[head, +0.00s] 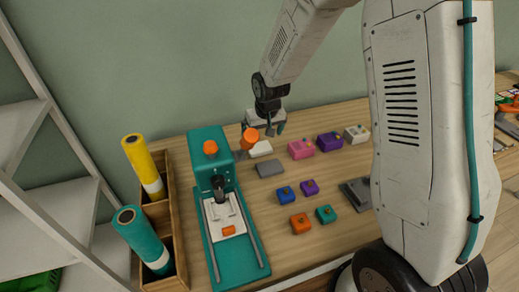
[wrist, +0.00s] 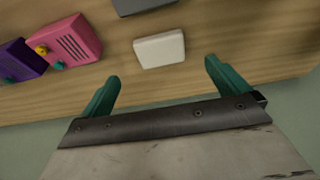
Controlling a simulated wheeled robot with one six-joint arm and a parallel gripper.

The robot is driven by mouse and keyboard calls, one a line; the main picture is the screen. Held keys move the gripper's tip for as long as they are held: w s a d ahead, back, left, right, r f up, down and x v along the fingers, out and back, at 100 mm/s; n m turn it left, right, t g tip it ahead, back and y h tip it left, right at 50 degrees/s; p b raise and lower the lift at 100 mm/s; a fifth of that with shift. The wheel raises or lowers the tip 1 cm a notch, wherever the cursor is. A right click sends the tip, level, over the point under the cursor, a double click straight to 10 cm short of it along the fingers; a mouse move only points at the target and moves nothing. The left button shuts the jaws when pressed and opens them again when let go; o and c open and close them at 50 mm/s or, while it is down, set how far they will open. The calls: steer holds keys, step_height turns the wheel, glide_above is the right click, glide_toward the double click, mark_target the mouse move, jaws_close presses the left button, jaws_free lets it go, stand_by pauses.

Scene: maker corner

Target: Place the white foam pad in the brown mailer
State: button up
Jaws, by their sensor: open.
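A small white block (head: 261,149), which looks like the white foam pad, lies on the wooden table near the wall. In the wrist view the white pad (wrist: 160,49) lies just beyond my fingertips, in line with the gap between them. My gripper (head: 270,131) is above the back of the table, close to the pad, with its teal fingers apart. In the wrist view my gripper (wrist: 162,71) is open with nothing between the fingers. I see no brown mailer in either view.
A teal press (head: 236,245) with an orange knob stands left of the pad. A grey block (head: 270,168) lies in front of the pad. Pink (head: 301,149) and purple (head: 329,142) boxes stand to its right. A wooden crate (head: 180,235) holds yellow and teal rolls.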

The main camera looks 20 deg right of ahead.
mark_target(259, 147)
steer(key=x, duration=0.8)
steer(key=shift+w, duration=0.2)
steer(key=c, duration=1.1)
steer(key=shift+r, duration=0.1)
